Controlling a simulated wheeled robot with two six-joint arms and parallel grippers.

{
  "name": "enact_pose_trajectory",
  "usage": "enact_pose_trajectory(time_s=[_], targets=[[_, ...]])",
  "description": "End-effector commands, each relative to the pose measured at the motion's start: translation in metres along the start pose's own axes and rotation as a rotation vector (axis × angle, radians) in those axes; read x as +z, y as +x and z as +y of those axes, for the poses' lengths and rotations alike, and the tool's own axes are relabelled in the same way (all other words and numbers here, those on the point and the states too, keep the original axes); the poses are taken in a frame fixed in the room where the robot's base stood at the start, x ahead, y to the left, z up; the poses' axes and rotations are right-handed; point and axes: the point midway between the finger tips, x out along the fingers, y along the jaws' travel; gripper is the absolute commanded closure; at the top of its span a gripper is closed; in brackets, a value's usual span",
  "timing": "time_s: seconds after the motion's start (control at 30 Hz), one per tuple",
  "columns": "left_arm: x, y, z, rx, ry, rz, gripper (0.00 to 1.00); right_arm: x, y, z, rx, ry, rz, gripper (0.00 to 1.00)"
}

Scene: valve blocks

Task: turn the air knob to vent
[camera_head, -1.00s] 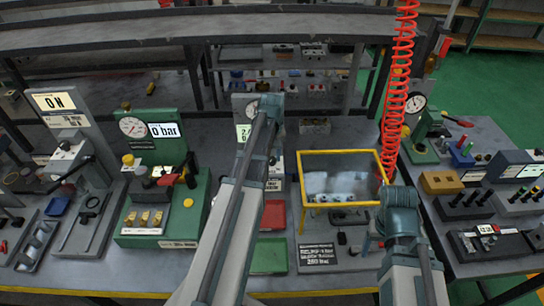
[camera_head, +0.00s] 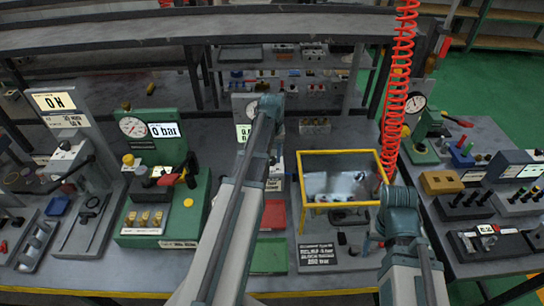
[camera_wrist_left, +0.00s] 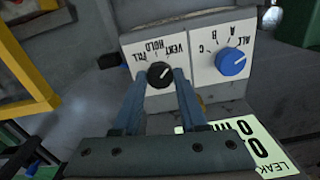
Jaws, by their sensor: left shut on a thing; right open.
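The air knob (camera_wrist_left: 160,75) is a small black dial with a pale pointer line on a white plate, with FILL, HOLD and VENT printed upside down around it. Its pointer slants up and right, towards the VENT side. My left gripper (camera_wrist_left: 161,83) is shut on this knob, one finger on each side. In the head view my left arm (camera_head: 240,190) reaches over the tester and hides the knob. My right gripper (camera_head: 374,241) is open, low beside the yellow-framed box, partly hidden by its own wrist.
A blue knob (camera_wrist_left: 232,62) marked A, B, C and ALL sits beside the black one. A lit display (camera_wrist_left: 240,145) lies near the gripper. The yellow-framed clear box (camera_head: 340,203) stands between my arms. A red tray (camera_head: 273,215) lies close to my left arm.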

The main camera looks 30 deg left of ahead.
Motion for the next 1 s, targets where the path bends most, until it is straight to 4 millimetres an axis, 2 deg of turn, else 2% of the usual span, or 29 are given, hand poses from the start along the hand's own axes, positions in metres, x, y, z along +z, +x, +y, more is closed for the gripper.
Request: enact_pose_trajectory(time_s=[0.17, 0.2, 0.33, 0.73, 1.0], targets=[[0.000, 0.000, 0.000, 0.000, 0.002, 0.000, 1.00, 0.000, 0.000, 0.000, 0.000, 0.000, 0.000, 0.29], [0.000, 0.000, 0.000, 0.000, 0.001, 0.000, 0.53, 0.000, 0.000, 0.000, 0.000, 0.000, 0.000, 0.29], [0.000, 0.000, 0.000, 0.000, 0.001, 0.000, 0.30, 0.000, 0.000, 0.000, 0.000, 0.000, 0.000, 0.29], [0.000, -0.003, 0.000, 0.000, 0.000, 0.000, 0.29, 0.000, -0.003, 0.000, 0.000, 0.000, 0.000, 0.29], [0.000, -0.024, 0.000, 0.000, 0.000, 0.000, 0.29, 0.001, -0.024, 0.002, 0.000, 0.000, 0.000, 0.29]])
